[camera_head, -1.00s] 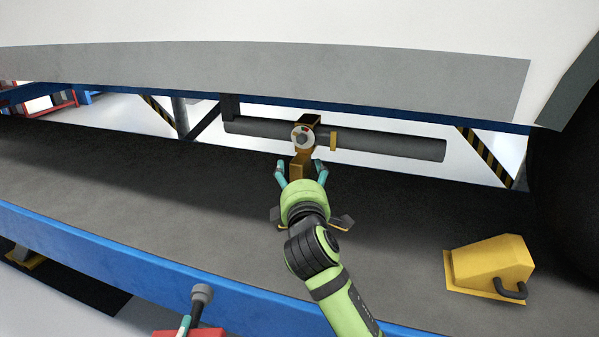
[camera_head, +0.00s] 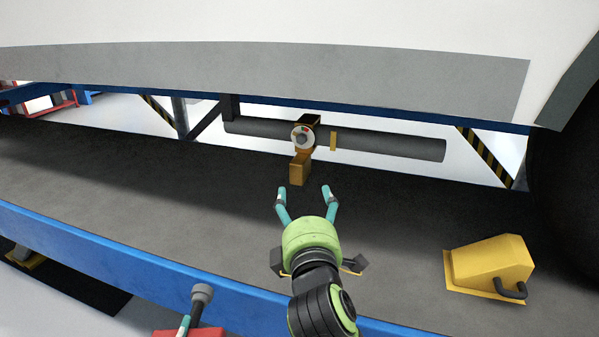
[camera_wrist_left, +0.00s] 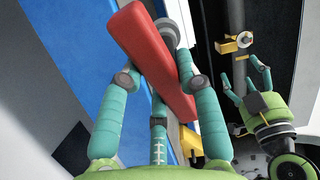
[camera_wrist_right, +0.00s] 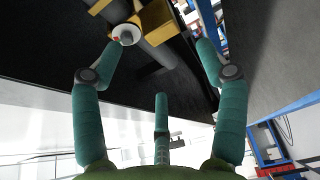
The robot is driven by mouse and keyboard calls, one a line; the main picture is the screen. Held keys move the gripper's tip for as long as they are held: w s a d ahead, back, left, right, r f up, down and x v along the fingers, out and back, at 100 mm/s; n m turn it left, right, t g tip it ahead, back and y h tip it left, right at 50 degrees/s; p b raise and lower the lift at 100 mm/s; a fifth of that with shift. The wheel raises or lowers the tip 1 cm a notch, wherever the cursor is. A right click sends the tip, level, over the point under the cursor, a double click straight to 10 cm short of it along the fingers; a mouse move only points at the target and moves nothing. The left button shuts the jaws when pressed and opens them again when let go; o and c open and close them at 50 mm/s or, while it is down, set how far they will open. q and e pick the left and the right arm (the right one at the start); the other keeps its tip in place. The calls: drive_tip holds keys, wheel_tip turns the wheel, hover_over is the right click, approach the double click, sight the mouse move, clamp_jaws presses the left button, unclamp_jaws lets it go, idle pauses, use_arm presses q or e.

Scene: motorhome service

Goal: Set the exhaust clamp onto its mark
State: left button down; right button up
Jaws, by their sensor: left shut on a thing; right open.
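The exhaust clamp (camera_head: 300,167), orange-yellow with a round white dial, sits around the dark exhaust pipe (camera_head: 390,146). A narrow yellow band (camera_head: 333,141), which looks like the mark, is on the pipe just right of the clamp, with a gap between. My right gripper (camera_head: 306,194) is open and empty, in front of and below the clamp, not touching it. The clamp also shows ahead of its fingers in the right wrist view (camera_wrist_right: 158,17). My left gripper (camera_wrist_left: 162,78) is shut on a red-handled tool (camera_wrist_left: 150,55) with a grey round head, low at the front.
A yellow wheel chock (camera_head: 488,265) with a dark handle stands on the dark platform (camera_head: 120,175) at right, beside the tyre (camera_head: 565,190). A blue rail (camera_head: 120,268) edges the platform. The vehicle's body (camera_head: 260,65) hangs low above the pipe.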

sight(298, 176)
use_arm(q)
wheel_tip(298, 176, up, 4)
drive_tip(key=p, duration=0.3)
drive_tip(key=shift+a+p, duration=0.1)
drive_tip(key=shift+p, duration=0.2)
drive_tip(key=shift+a+r+p, duration=0.1)
drive_tip(key=shift+r+p, duration=0.4)
wheel_tip(298, 176, up, 3)
drive_tip(key=p, duration=0.3)
use_arm(e)
drive_tip(key=w, duration=0.7)
drive_tip(key=w+a, duration=0.1)
drive_tip(key=w, duration=0.2)
drive_tip(key=shift+w+a, duration=0.1)
drive_tip(key=shift+w, duration=0.3)
